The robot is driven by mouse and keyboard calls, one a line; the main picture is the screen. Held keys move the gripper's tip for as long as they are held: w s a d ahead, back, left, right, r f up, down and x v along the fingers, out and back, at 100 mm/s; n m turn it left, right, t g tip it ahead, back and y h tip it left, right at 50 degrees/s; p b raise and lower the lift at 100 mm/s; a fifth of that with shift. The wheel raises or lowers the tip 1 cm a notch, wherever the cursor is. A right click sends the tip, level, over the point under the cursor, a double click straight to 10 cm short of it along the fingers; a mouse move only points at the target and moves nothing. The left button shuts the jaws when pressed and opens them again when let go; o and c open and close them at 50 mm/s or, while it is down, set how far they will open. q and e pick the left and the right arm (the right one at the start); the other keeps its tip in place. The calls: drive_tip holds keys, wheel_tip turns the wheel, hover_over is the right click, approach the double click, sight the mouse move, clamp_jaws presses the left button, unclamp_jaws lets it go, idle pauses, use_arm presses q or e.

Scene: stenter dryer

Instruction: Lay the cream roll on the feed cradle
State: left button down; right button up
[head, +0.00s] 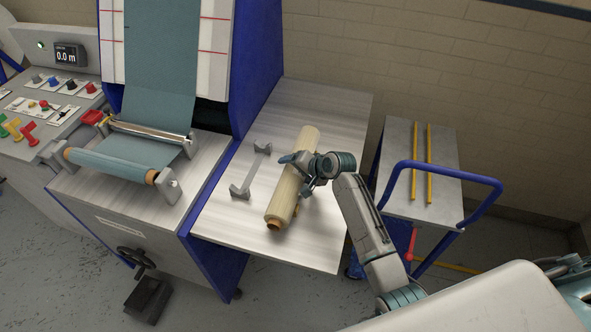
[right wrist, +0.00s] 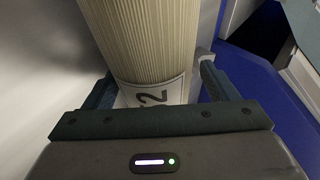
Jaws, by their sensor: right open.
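The cream roll (head: 284,194) lies lengthwise on the pale side table, with a brown core end facing the front. My right gripper (head: 296,163) is at the roll's middle, from above and the right. In the right wrist view the roll (right wrist: 150,40), with a white label marked 2, lies between the open fingers (right wrist: 157,88). I cannot tell whether they touch it. My left gripper is not in view.
The machine at left holds a teal roll (head: 110,165) with teal cloth running up. A control panel (head: 50,95) stands far left. A trolley (head: 397,170) with yellow rails and a blue handle stands right of the table (head: 325,105). The table's back is clear.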

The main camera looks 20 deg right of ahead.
drive_tip(key=b+v, duration=0.2)
drive_tip(key=v, duration=0.9)
drive_tip(key=shift+f, duration=0.1)
idle(0.6)
